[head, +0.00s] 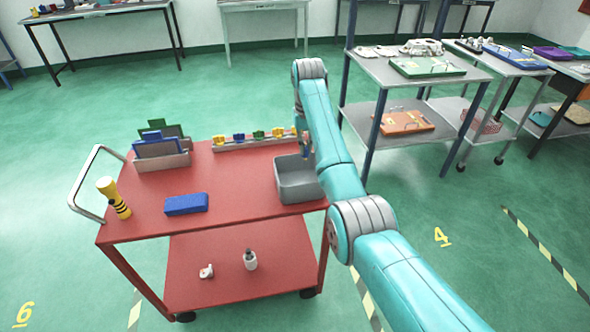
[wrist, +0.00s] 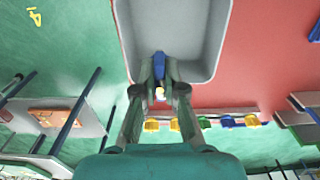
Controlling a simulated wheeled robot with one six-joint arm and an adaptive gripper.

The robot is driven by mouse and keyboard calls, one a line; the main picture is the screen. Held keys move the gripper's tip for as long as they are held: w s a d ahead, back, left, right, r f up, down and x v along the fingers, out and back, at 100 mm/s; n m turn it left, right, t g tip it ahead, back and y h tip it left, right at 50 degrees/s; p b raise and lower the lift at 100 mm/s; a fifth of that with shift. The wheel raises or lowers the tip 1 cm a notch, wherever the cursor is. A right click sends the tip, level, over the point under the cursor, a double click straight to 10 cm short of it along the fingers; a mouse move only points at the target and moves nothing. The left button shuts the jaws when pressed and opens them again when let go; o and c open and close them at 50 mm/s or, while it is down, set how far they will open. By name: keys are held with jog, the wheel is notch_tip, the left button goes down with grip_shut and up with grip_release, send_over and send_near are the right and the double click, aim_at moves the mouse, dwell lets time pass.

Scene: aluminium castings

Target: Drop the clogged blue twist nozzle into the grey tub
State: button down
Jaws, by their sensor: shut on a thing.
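My gripper (wrist: 160,88) is shut on the blue twist nozzle (wrist: 159,66), which shows between its fingers in the wrist view with a pale end towards the camera. In the head view my gripper (head: 307,147) is small and partly hidden by my arm, above the back right part of the grey tub. The grey tub (head: 296,190) stands at the right end of the red cart top, and its visible inside looks empty. In the wrist view the nozzle overlaps the tub's near rim (wrist: 200,80); its exact height above the tub cannot be told.
A rack (head: 232,146) with several coloured nozzles runs along the cart's back edge. A grey shelf unit (head: 371,70) is behind my arm at right.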

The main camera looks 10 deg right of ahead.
aim_at(305, 159)
jog(key=shift+w+f, duration=0.15)
jog(key=shift+f, duration=2.8)
jog(key=c, duration=1.2)
grip_release()
notch_tip(305, 159, up, 8)
jog(key=shift+f, duration=0.25)
